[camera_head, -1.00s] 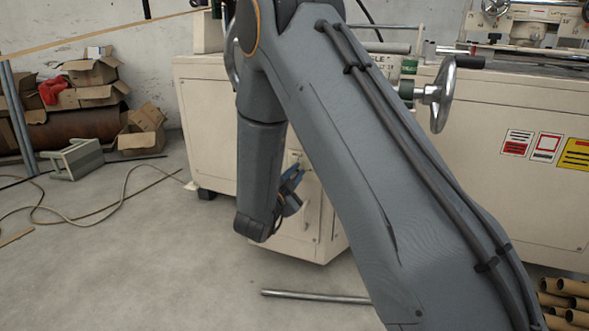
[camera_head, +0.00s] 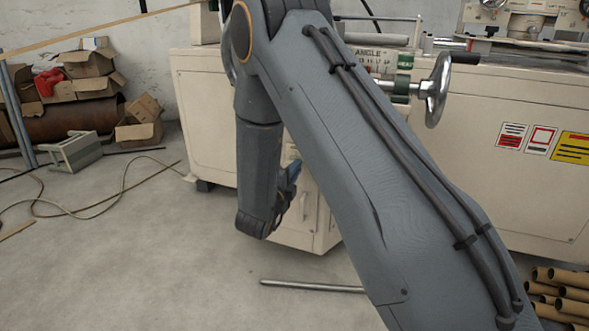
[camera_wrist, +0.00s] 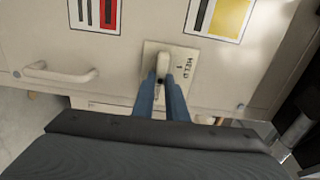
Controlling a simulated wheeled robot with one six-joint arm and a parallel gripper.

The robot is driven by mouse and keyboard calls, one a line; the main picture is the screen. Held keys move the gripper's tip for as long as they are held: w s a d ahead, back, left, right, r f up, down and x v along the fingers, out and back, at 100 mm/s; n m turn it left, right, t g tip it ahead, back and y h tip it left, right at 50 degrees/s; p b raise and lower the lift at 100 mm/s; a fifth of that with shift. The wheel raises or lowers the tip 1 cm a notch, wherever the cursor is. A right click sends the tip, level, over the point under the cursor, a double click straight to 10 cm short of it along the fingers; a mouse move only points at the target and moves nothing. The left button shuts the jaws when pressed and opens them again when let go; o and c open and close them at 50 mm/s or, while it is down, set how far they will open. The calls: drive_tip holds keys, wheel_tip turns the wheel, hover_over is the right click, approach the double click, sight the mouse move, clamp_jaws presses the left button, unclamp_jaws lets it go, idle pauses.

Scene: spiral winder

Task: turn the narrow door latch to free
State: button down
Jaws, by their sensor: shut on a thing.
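The latch (camera_wrist: 162,62) is a pale lever on a cream plate (camera_wrist: 183,66) marked "HELD", set on the cream machine front in the wrist view. The lever stands roughly upright in that picture. My gripper (camera_wrist: 162,82) has its two blue fingers on either side of the lever's lower end, shut on it. In the head view my gripper (camera_head: 293,172) shows only as a bit of blue behind my arm, against the low cream cabinet front. The latch is hidden there.
A pale bar handle (camera_wrist: 60,73) is left of the latch. A handwheel (camera_head: 436,90) sticks out from the machine. A metal rod (camera_head: 312,286) lies on the floor, with cardboard tubes (camera_head: 562,292) at lower right. The floor at left is mostly clear, with a cable (camera_head: 124,185).

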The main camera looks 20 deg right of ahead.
drive_tip(key=shift+w+a, duration=0.1)
idle(0.4)
drive_tip(key=c, duration=1.8)
unclamp_jaws()
drive_tip(key=shift+c, duration=0.2)
drive_tip(key=shift+o, duration=0.4)
drive_tip(key=p+v, duration=0.2)
drive_tip(key=v, duration=0.5)
drive_tip(key=shift+s+a+p, duration=0.2)
drive_tip(key=shift+s+p, duration=0.1)
